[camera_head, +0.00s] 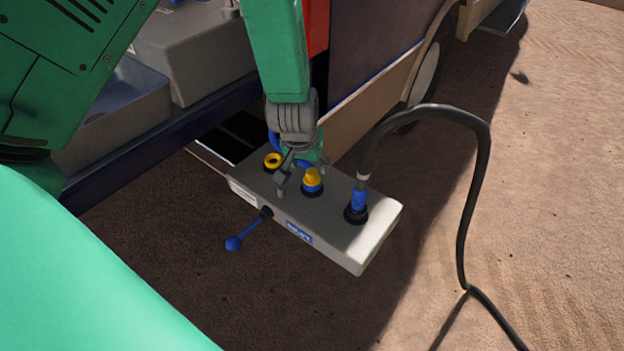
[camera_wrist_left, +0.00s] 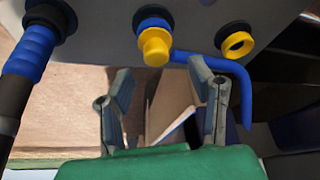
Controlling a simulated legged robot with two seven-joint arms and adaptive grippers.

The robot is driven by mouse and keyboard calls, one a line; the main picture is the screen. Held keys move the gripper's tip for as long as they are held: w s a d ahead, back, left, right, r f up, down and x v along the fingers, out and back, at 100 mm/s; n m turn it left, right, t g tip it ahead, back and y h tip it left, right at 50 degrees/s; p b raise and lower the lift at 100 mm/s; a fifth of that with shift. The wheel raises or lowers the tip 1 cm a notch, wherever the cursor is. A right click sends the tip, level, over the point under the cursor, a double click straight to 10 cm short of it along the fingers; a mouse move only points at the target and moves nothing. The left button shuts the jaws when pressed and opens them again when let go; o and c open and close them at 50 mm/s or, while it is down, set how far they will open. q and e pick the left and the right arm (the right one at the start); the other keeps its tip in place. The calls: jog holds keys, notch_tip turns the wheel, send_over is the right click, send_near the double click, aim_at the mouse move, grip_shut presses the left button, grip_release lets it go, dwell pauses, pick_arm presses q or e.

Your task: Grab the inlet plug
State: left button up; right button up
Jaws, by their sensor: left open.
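A grey panel box (camera_head: 335,215) carries several fittings on top. A yellow plug (camera_head: 312,178) sits in its middle socket, and it also shows with a blue collar in the left wrist view (camera_wrist_left: 154,44). A blue connector (camera_head: 358,200) with a black hose stands in the right socket; in the left wrist view it is at the left (camera_wrist_left: 32,52). I cannot tell which is named the inlet plug. My left gripper (camera_head: 300,173) is open and empty over the box, beside the yellow plug. In the left wrist view its fingers (camera_wrist_left: 161,80) are spread below the yellow plug, apart from it.
A yellow ring fitting (camera_head: 272,161) is at the box's left end. A blue-knobbed lever (camera_head: 234,243) sticks out in front. The black hose (camera_head: 470,200) arches to the right and down to the ground. A vehicle wheel (camera_head: 425,75) and body stand behind. The ground in front is clear.

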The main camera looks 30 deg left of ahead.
aim_at(312, 171)
pick_arm(q)
jog(key=x, duration=0.3)
jog(key=b+x, duration=0.1)
jog(key=shift+w+d+f, duration=0.15)
jog(key=shift+d+f, duration=0.05)
jog(key=shift+f, duration=0.2)
jog(key=c, duration=1)
